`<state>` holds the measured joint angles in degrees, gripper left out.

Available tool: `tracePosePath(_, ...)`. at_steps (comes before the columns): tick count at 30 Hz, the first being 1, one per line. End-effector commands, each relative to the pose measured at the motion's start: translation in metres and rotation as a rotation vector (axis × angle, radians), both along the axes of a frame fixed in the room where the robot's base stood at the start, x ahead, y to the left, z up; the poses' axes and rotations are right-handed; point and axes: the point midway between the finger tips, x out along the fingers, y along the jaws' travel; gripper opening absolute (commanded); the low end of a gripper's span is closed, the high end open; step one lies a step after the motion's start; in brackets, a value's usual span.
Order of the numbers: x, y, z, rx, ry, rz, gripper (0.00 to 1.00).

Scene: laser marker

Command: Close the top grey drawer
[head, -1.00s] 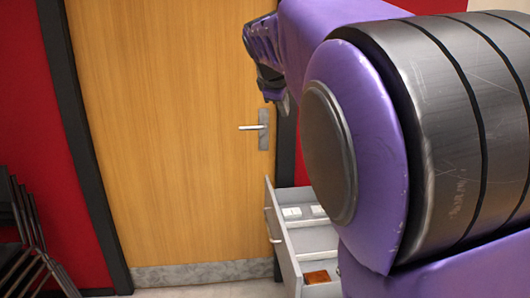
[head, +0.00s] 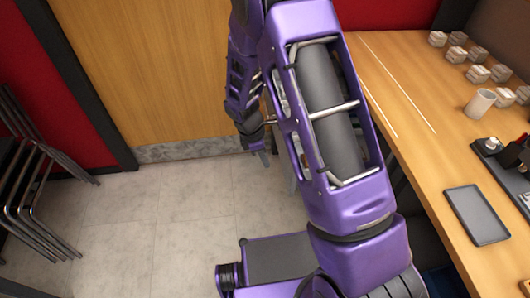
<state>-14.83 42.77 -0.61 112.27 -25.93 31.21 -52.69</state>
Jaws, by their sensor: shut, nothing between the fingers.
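My gripper (head: 262,157) points downward near the middle of the head view, in front of the lower part of the wooden door. Its fingers are small here and look shut, with nothing seen between them. The top grey drawer cannot be made out now. My purple arm covers the area beside the table's left end, so whether the gripper touches the drawer and how far the drawer stands open are hidden.
A wooden table (head: 384,78) runs along the right, with white blocks (head: 478,73), a white cup (head: 480,103) and a dark tray (head: 477,215) on it. Stacked chairs (head: 30,200) stand at the left. The tiled floor (head: 150,220) between is clear.

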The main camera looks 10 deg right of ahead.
Motion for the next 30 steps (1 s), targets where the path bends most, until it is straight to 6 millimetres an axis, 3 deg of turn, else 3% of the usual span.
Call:
tracePosePath(1, -0.001, -0.003, -0.014, -0.002, 0.004, 0.000, 0.00)
tracePosePath(8, -0.001, -0.015, -0.060, -0.003, 0.002, 0.000, 0.00)
tracePosePath(12, 0.001, -0.039, -0.054, -0.001, -0.002, -0.004, 0.00)
tracePosePath(16, 0.001, -0.050, -0.054, 0.000, -0.003, -0.003, 0.00)
tracePosePath(30, 0.001, -0.054, -0.054, 0.000, -0.002, -0.001, 0.00)
